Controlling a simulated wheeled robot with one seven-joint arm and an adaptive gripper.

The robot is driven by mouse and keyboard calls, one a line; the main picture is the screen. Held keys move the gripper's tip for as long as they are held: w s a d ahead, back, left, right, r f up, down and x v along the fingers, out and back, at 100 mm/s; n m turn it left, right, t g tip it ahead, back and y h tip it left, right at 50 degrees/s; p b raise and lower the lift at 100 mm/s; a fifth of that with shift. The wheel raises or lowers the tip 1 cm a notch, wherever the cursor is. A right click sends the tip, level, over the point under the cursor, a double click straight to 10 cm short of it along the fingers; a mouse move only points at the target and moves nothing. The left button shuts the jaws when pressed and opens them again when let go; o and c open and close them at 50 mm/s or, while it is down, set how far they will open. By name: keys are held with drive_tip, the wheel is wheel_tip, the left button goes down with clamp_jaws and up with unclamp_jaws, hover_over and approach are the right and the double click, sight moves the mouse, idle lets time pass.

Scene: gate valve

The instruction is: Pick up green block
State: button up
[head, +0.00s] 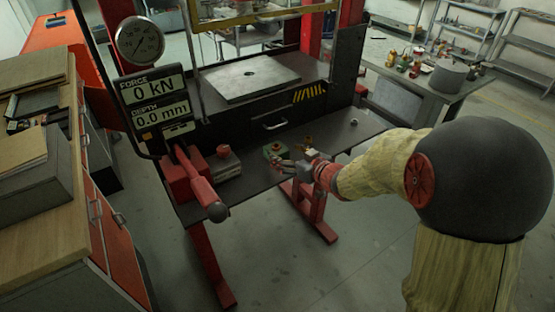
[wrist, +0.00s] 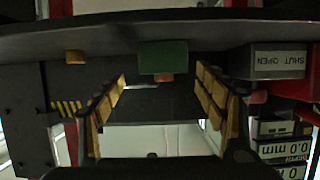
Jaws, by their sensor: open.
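The green block (head: 272,150) sits on the dark shelf of the red press, with a small orange-brown part at it. In the wrist view, which looks upside down, the green block (wrist: 163,56) rests against the shelf surface, centred between the fingers. My gripper (head: 283,162) is close to the block on its near right side in the head view. In the wrist view my gripper (wrist: 161,80) is open, with a padded finger to each side. The block appears beyond the fingertips; I cannot tell the exact gap.
A grey box labelled SHUT OPEN (wrist: 279,62) stands on the shelf beside the block, also in the head view (head: 226,160). A brass-coloured piece (head: 307,141) is on the other side. A red lever (head: 202,184) juts out left. A pale nut (head: 354,150) lies farther right.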

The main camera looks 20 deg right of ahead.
sight(279, 151)
drive_tip(key=b+x, duration=0.1)
drive_tip(key=x, duration=0.1)
drive_tip(key=b+x, duration=0.1)
drive_tip(key=x, duration=0.1)
drive_tip(key=b+x, duration=0.1)
drive_tip(key=x, duration=0.1)
drive_tip(key=shift+a+f, duration=0.2)
drive_tip(key=shift+f, duration=0.15)
drive_tip(key=shift+s+r, duration=0.1)
drive_tip(key=shift+r, duration=0.05)
drive_tip(key=shift+c, duration=1.1)
clamp_jaws()
drive_tip(key=shift+r, duration=0.2)
